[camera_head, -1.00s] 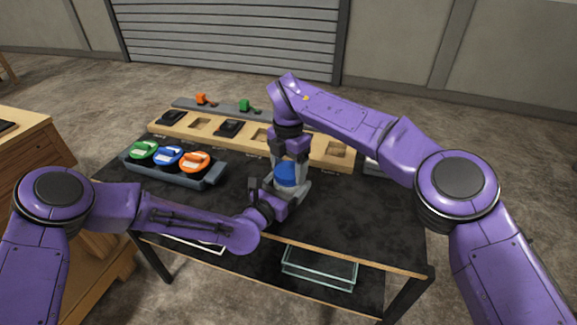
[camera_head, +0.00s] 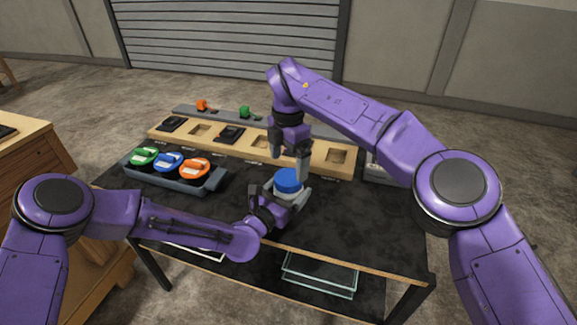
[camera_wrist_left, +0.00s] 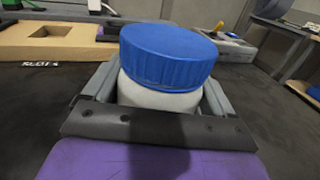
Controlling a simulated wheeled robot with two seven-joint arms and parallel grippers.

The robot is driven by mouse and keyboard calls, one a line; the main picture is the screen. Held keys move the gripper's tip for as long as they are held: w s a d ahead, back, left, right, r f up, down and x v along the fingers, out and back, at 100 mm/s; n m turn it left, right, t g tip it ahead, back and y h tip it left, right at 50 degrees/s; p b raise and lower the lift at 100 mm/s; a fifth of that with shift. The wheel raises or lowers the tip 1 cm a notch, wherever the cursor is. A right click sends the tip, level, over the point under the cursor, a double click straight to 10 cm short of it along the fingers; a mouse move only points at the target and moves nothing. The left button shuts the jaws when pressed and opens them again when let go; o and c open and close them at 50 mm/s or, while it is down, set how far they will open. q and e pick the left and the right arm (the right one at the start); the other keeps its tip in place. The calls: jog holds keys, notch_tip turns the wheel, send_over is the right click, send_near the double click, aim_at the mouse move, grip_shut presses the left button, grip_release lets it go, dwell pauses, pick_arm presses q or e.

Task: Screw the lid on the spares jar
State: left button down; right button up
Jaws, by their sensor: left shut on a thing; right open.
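The spares jar (camera_wrist_left: 160,97) is white and stands upright on the dark table. Its blue lid (camera_head: 288,180) sits on top of the jar; in the left wrist view the lid (camera_wrist_left: 168,55) looks slightly tilted, and I cannot tell how tightly it is seated. My left gripper (camera_head: 289,196) is shut around the jar's white body, with one finger on each side. My right gripper (camera_head: 303,168) points down just above the lid. It is open and apart from the lid.
A wooden board (camera_head: 180,131) with square recesses, some holding black pieces, lies behind the jar. A grey-blue tray (camera_head: 190,183) with green, blue and orange lidded jars stands at left. Orange and green small parts lie on a strip at the back. The table's front right is clear.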

aim_at(289, 176)
jog(key=shift+w+r, duration=0.15)
jog(key=shift+r, duration=0.6)
jog(key=shift+c, duration=0.2)
jog(key=n, duration=0.2)
jog(key=r+n, duration=0.1)
jog(key=n, duration=0.1)
jog(key=shift+d+r+t+h, duration=0.1)
jog(key=shift+r+t+h, duration=0.05)
jog(key=shift+t+h, duration=0.15)
jog(key=n, duration=0.5)
jog(key=shift+r+n, duration=0.3)
jog(key=n, duration=0.6)
notch_tip(289, 176, down, 8)
